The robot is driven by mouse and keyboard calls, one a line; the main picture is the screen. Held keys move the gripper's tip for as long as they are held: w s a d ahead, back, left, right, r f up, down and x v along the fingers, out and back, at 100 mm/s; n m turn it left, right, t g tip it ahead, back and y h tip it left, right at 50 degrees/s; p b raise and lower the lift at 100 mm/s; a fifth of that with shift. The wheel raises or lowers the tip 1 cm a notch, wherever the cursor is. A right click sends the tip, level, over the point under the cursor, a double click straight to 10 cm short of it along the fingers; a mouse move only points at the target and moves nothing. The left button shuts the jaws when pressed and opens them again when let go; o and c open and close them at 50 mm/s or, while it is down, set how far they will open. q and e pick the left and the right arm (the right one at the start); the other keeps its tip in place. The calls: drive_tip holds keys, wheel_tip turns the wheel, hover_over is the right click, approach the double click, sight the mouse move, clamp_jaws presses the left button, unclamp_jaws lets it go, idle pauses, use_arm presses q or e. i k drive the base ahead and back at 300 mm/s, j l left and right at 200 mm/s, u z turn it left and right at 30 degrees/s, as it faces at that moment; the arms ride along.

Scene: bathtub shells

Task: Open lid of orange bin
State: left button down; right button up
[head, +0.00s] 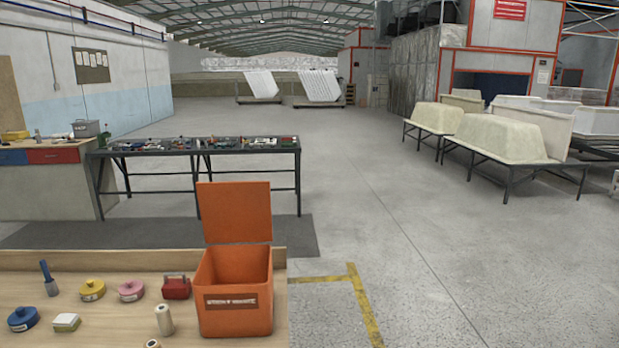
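The orange bin (236,318) stands on the right end of the light wooden bench top (100,327), close to its right edge. It has a dark label with pale lettering on its front. Its orange lid (236,211) stands upright at the bin's back edge, so the bin is open at the top. The part of the inside that shows looks empty; the bottom is hidden by the front wall. Neither of my grippers shows in the head view.
Left of the bin are a white spool (164,320), red box (176,288), pink disc (131,290), yellow disc (92,290), blue disc (23,318), sponge-like block (66,323) and blue-handled brush (47,278). A tool table (200,150) stands behind.

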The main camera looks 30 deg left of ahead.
sight(232, 211)
drive_tip(key=i+l+z, duration=0.15)
drive_tip(key=i+l, duration=0.85)
drive_tip(key=i+u, duration=0.5)
drive_tip(key=i+l+u, duration=0.2)
drive_tip(key=i+u, duration=0.3)
drive_tip(key=i, duration=0.25)
